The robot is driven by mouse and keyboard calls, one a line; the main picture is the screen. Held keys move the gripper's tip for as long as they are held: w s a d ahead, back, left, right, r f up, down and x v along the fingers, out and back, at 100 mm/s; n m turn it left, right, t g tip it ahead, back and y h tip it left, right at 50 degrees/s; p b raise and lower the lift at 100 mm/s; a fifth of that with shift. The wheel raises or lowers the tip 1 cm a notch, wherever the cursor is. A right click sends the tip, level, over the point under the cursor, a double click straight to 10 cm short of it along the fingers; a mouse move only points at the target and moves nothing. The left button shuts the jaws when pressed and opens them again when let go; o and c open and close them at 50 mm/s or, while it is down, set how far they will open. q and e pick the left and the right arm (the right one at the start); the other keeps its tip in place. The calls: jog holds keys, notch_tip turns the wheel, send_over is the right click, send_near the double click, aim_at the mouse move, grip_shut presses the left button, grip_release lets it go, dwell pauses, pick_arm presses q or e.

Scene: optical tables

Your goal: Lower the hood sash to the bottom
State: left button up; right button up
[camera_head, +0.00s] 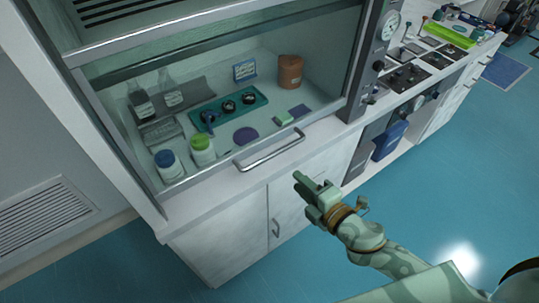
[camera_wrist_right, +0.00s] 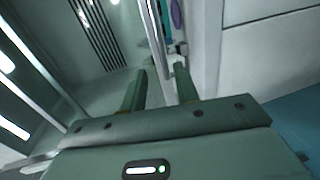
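The fume hood's glass sash (camera_head: 225,95) spans the hood front, and its contents show behind it. A silver bar handle (camera_head: 270,150) runs along its lower front edge, just above the pale counter lip. How much gap is left beneath the sash is hard to tell. My right gripper (camera_head: 299,178) is below and slightly right of the handle, apart from it in the head view. In the right wrist view the fingers of my right gripper (camera_wrist_right: 161,88) are spread with nothing held. A bright metal bar (camera_wrist_right: 157,40) lies beyond the gap between them. My left gripper is not in view.
Inside the hood are bottles, jars with a blue lid (camera_head: 165,158) and a green lid (camera_head: 199,141), a teal tray (camera_head: 229,109) and a brown container (camera_head: 290,71). White cabinets (camera_head: 225,235) stand below. Blue floor (camera_head: 320,270) is open in front.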

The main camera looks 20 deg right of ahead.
aim_at(269, 155)
jog(key=b+x, duration=0.1)
jog(key=x, duration=1.3)
jog(key=shift+s+a, duration=0.1)
jog(key=shift+c, duration=0.3)
grip_shut()
notch_tip(269, 155, down, 4)
jog(key=b, duration=0.3)
jog(key=shift+r, duration=0.2)
jog(key=shift+o, duration=0.3)
grip_release()
